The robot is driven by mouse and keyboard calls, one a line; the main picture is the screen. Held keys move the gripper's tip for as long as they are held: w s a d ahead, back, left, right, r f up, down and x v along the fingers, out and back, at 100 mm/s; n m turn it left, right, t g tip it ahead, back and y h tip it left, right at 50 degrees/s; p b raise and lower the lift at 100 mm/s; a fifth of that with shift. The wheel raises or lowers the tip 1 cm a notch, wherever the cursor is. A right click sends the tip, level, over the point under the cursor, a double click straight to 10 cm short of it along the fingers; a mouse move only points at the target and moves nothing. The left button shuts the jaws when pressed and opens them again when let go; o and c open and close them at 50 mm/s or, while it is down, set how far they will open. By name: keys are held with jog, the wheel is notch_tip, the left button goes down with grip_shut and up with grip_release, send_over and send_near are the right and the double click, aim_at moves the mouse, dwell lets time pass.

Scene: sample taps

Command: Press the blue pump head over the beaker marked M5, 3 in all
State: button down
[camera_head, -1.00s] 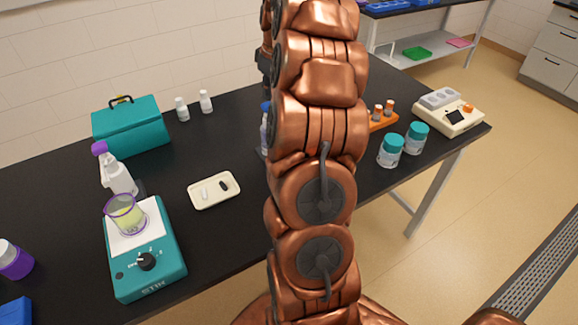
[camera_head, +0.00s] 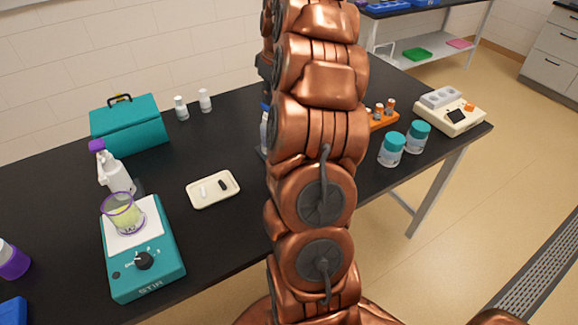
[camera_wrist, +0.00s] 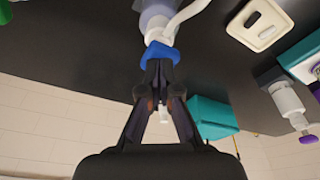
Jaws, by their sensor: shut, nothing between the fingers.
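The blue pump head (camera_wrist: 160,53) tops a pale bottle in the wrist view, with a white spout curving off to the upper right. My gripper (camera_wrist: 158,68) is shut and empty, its fingertips at the blue head; I cannot tell whether they touch it. In the head view, my arm hides most of this bottle (camera_head: 264,132), and a sliver of it with the blue top shows at the arm's left edge. My gripper's fingertips are hidden there. The beaker under the blue pump and any M5 mark are not visible.
A purple-topped bottle (camera_head: 116,175) stands behind a beaker of yellow-green liquid (camera_head: 125,215) on a teal stirrer (camera_head: 150,265). A cream tray (camera_head: 213,190) lies between it and my arm. Teal-lidded jars (camera_head: 391,150) and an orange rack (camera_head: 383,120) stand right of the arm.

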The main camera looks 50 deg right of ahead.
jog(key=shift+f, duration=0.5)
jog(key=shift+r, duration=1.6)
jog(key=shift+f+b, duration=0.3)
jog(key=shift+b, duration=0.1)
